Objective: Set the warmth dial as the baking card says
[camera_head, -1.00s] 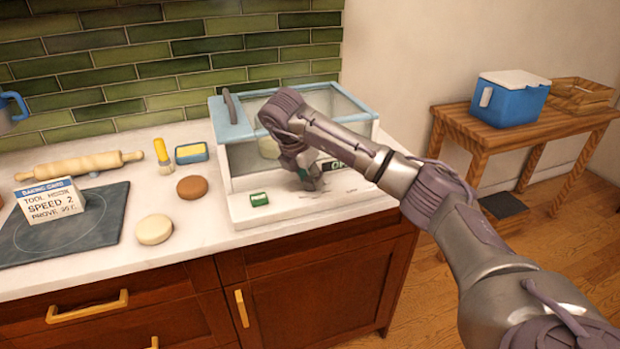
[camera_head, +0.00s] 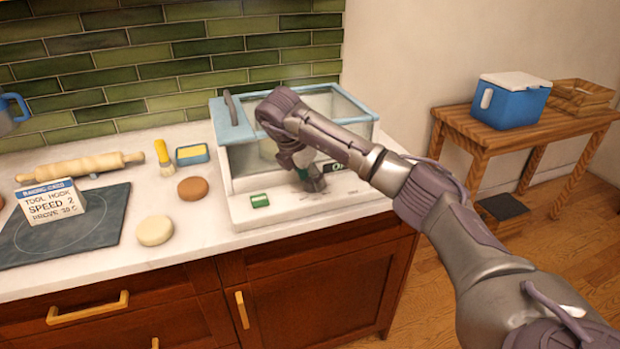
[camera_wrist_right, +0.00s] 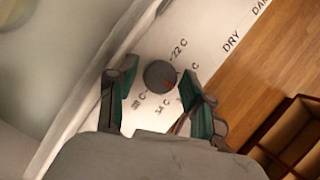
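The baking card (camera_head: 53,204) stands on the dark mat at the left in the head view. It reads tool hook, speed 2, and a prove temperature whose digits are blurred. The warmth dial (camera_wrist_right: 160,75) is a round grey knob with a small reddish mark toward its lower right. Labels around it include 22 C and 34 C; others are partly hidden or hard to read. My right gripper (camera_wrist_right: 158,88) is open, with one finger either side of the dial, apparently apart from it. In the head view the right gripper (camera_head: 312,182) hides the dial. My left gripper is out of view.
The dial is on the front ledge of a glass-sided box (camera_head: 235,205) with a blue-rimmed top. A green switch (camera_head: 260,200) sits left of my gripper.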

